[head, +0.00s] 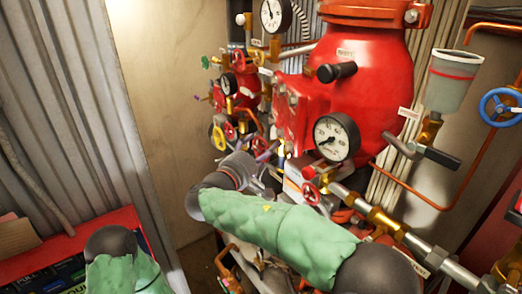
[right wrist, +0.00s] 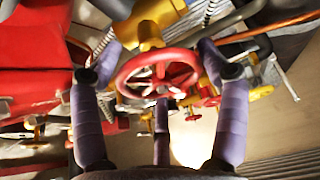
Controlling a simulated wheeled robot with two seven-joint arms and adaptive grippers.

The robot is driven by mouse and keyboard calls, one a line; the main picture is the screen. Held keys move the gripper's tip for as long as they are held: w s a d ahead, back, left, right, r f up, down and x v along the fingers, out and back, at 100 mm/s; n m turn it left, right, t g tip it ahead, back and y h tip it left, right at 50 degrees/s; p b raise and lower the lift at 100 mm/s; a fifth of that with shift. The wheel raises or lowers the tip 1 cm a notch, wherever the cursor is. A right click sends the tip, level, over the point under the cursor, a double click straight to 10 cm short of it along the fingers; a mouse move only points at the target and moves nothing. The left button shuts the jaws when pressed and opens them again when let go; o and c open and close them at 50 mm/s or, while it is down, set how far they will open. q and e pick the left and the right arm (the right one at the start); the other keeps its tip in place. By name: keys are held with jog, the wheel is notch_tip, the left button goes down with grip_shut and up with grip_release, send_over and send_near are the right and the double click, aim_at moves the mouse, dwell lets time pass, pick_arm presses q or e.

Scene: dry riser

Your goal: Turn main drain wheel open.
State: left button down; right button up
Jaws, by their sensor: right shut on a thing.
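A red handwheel (right wrist: 158,74) with spokes sits on a brass valve body in the right wrist view. My right gripper (right wrist: 163,82) has its grey-purple fingers around the wheel's rim, one on each side and a third below, and is shut on it. In the head view my right gripper (head: 265,172) reaches in among the pipes beside the red riser body, partly hidden by its own wrist. I cannot read a label that names this wheel. My left gripper is out of view; only its green-sleeved arm shows at the lower left.
A large red valve body (head: 368,80) with a pressure gauge (head: 336,136) stands behind my right arm. A blue wheel (head: 498,106) is far right. A red case (head: 100,225) lies lower left.

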jog(key=shift+d+f, duration=0.1)
jog(key=shift+d, duration=0.05)
jog(key=shift+n+g+p, duration=0.7)
jog(key=shift+n, duration=0.4)
